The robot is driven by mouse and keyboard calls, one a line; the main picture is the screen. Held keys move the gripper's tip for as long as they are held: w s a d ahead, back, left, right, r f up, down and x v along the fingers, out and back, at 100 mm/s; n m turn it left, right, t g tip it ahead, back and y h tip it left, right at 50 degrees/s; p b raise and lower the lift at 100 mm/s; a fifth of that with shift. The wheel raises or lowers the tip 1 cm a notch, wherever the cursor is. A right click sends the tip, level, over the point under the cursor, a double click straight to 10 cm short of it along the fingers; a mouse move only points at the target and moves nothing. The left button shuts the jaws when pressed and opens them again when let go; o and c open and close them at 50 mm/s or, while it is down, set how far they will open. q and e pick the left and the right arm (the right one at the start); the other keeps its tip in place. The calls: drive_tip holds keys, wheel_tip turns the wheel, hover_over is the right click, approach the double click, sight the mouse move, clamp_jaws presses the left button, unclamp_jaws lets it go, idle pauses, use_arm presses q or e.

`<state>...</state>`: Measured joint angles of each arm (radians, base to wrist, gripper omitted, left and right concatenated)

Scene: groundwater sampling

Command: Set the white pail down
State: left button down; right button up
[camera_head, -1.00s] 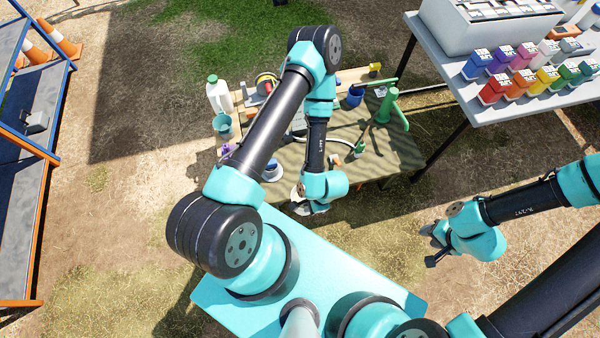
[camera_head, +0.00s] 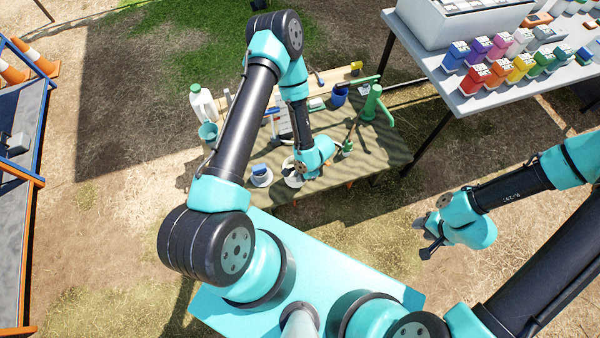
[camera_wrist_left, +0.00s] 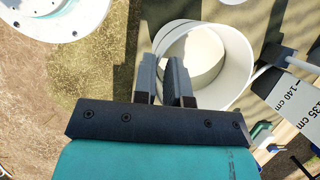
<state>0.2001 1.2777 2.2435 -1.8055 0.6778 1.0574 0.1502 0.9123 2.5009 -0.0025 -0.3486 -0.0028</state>
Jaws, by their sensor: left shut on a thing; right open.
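The white pail (camera_head: 291,178) is at the front edge of the low table (camera_head: 345,183), partly hidden by my left arm. In the left wrist view the white pail (camera_wrist_left: 234,66) is seen from above, open and empty-looking. My left gripper (camera_head: 301,172) is shut on its rim; in the left wrist view the fingers (camera_wrist_left: 172,72) straddle the near side of the wall. I cannot tell whether the pail's bottom touches the table. My right gripper (camera_head: 428,236) is open and empty, over the ground right of the table.
A white-and-blue item (camera_head: 261,175) stands close left of the pail. A white jug (camera_head: 202,104), teal cup (camera_head: 208,132), blue cup (camera_head: 339,95) and green hand pump (camera_head: 374,104) stand farther back. The table's right front is mostly clear. A grey table (camera_head: 435,60) holds coloured bottles.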

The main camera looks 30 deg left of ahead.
use_arm(q)
drive_tip(key=shift+w+a, duration=0.35)
drive_tip(key=shift+w, duration=0.3)
drive_tip(key=shift+w, duration=0.1)
drive_tip(key=shift+w+a+f, duration=0.35)
drive_tip(key=shift+w, duration=0.15)
drive_tip(key=shift+f, duration=1.5)
drive_tip(key=shift+f, duration=0.15)
drive_tip(key=c, duration=1.2)
unclamp_jaws()
drive_tip(key=shift+o, duration=0.2)
